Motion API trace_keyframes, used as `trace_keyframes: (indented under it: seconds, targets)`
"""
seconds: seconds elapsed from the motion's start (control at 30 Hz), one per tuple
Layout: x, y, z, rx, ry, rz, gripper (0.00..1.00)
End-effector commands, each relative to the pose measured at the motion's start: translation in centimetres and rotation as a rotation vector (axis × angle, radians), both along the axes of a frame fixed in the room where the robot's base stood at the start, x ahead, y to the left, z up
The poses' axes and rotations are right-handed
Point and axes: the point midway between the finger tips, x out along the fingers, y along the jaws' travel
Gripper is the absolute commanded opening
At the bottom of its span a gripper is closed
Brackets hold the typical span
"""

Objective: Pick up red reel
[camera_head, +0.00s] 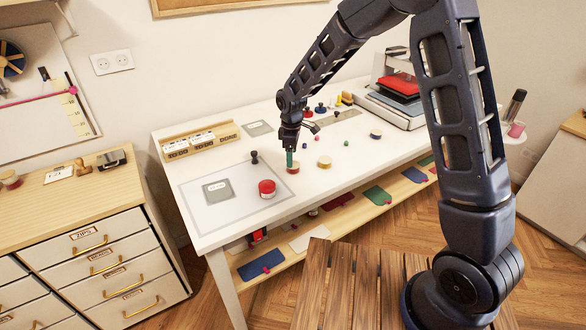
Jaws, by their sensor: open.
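A small reel with a red side and a pale wooden top (293,169) stands upright on the white worktable (235,222). My gripper (289,160) points down right above this reel, with its narrow green lower end at or just behind the reel's top. The gripper is open, though its fingers overlap in this view and the gap between them is hidden. I cannot tell whether it touches the reel. A bright red round piece with a pale band (267,188) stands to the left and nearer, on the outlined mat area.
A yellow reel (325,162) stands close right of the red reel. A black stamp-like piece (254,157) is to the left. A blue reel (376,134) and a press with a red plate (398,88) are farther right. The table's left front is mostly clear.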

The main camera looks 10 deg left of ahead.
Motion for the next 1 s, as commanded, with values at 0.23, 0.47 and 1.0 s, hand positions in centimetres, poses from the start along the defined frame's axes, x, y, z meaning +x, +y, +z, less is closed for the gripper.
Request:
trace_keyframes:
  seconds: [0.23, 0.47, 1.0]
  targets:
    - [0.2, -0.1, -3.0, -0.003, 0.002, 0.001, 0.74]
    - [0.2, 0.0, -4.9, -0.001, 0.001, 0.001, 0.74]
    - [0.2, 0.0, -4.9, 0.0, 0.0, 0.0, 0.26]
